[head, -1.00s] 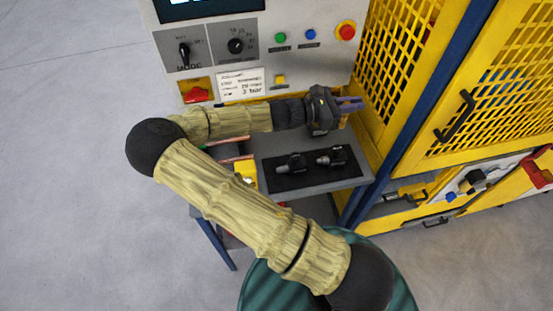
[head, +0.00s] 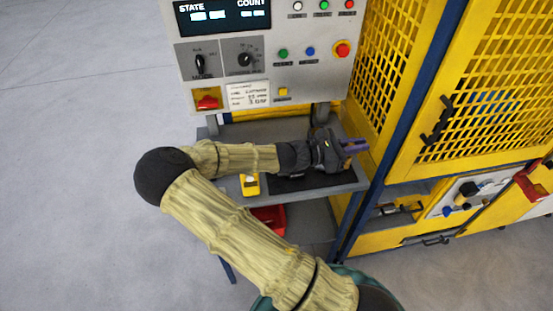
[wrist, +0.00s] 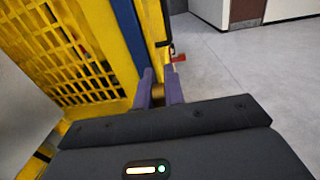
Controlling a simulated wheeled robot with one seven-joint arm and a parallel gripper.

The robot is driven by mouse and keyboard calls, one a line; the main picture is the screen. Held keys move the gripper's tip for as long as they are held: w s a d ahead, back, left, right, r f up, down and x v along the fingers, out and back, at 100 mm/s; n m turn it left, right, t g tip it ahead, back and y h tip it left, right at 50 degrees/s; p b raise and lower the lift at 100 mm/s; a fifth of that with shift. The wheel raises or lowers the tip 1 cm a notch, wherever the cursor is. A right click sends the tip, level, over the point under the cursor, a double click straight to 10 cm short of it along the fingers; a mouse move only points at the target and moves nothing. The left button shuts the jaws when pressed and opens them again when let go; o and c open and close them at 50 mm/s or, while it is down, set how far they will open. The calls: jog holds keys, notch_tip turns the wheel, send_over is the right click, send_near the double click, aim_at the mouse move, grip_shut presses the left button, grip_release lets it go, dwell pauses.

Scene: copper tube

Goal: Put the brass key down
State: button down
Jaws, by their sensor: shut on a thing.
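My gripper (head: 355,146) is over the right part of the grey shelf (head: 228,187), above its dark mat (head: 285,184), with its purple fingers pointing right. In the wrist view my gripper (wrist: 160,78) has its fingers close together around a small brass-coloured bit, which looks like the brass key (wrist: 157,95). Most of the key is hidden between the fingers, and it cannot be made out in the head view. I cannot tell how high the fingers are above the shelf.
The control panel (head: 265,75) stands behind the shelf. The yellow mesh cage (head: 380,85) rises close to the fingers on the right. A yellow device (head: 250,186) is at the shelf's front edge, and a red bin (head: 268,220) is below. Open floor lies left.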

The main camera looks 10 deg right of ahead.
jog(key=shift+s+a+f+n+t, duration=0.3)
jog(key=shift+s+f+t, duration=0.05)
jog(key=shift+f+t, duration=0.15)
jog(key=shift+a+f+n+t, duration=0.35)
jog(key=shift+f+t, duration=0.1)
jog(key=shift+f, duration=0.05)
jog(key=shift+a+f+n+t, duration=0.3)
jog(key=shift+f+n+t, duration=0.05)
jog(key=shift+f+t, duration=0.15)
jog(key=w+a+f+n+t+y+b, duration=0.1)
jog(key=a+f+n+t+y, duration=0.35)
jog(key=f, duration=0.35)
jog(key=w+a+f+n+t+y+b, duration=0.1)
jog(key=a+f+n+t+y, duration=0.25)
jog(key=a+f+t, duration=0.35)
jog(key=n+y+b, duration=0.2)
jog(key=b, duration=0.6)
send_near(304, 199)
jog(key=x, duration=0.4)
jog(key=shift+w+a+f, duration=0.1)
jog(key=shift+w, duration=0.2)
jog(key=shift+m+h, duration=0.3)
jog(key=shift+h, duration=0.1)
